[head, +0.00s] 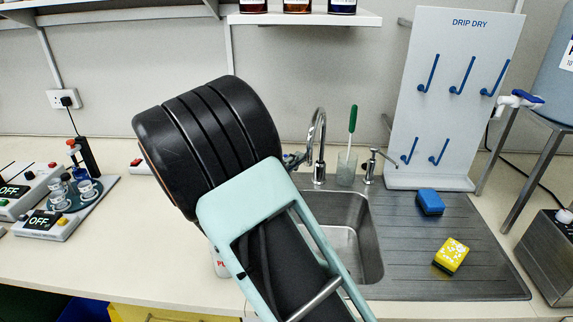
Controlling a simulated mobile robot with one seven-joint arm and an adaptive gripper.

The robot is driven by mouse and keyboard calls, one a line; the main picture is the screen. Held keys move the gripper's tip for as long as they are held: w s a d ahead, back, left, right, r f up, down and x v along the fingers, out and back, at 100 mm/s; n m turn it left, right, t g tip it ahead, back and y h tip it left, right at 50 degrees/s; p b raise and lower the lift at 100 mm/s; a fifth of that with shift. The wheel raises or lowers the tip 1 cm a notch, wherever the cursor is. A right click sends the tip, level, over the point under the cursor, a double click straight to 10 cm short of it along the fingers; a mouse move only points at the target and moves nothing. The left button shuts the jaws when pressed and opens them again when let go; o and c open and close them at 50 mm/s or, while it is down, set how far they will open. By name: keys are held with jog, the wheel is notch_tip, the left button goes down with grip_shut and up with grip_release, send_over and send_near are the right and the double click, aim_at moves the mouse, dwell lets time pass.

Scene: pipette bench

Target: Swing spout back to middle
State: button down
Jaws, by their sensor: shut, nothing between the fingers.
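The chrome gooseneck spout (320,142) rises at the back edge of the steel sink (345,235). Its arch looks narrow from here, and its free end hangs slightly left of the upright part. My arm's black and pale-green links cover the left part of the sink and the area left of the tap. My gripper and its fingers are hidden behind these links. A small dark bluish part shows between my arm and the spout; I cannot tell what it is or whether it touches the spout.
A glass with a green-handled brush (351,130) and a soap pump (371,165) stand right of the spout. A pegged drying board (450,110) stands behind the drainer. A blue sponge (430,202) and a yellow one (451,256) lie there. Devices (50,220) are at left.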

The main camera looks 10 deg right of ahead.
aim_at(307, 164)
jog(key=d, duration=0.1)
jog(key=s+d+b, duration=0.1)
jog(key=b, duration=0.1)
jog(key=shift+s+d+f, duration=0.2)
jog(key=shift+s+d, duration=0.1)
jog(key=shift+d, duration=0.1)
jog(key=shift+s+d+r+b, duration=0.1)
jog(key=shift+s+d+b, duration=0.1)
jog(key=shift+d+b, duration=0.3)
jog(key=shift+s+d+r+b, duration=0.1)
jog(key=shift+s+d+b, duration=0.05)
jog(key=shift+d+b, duration=0.3)
jog(key=shift+r, duration=0.1)
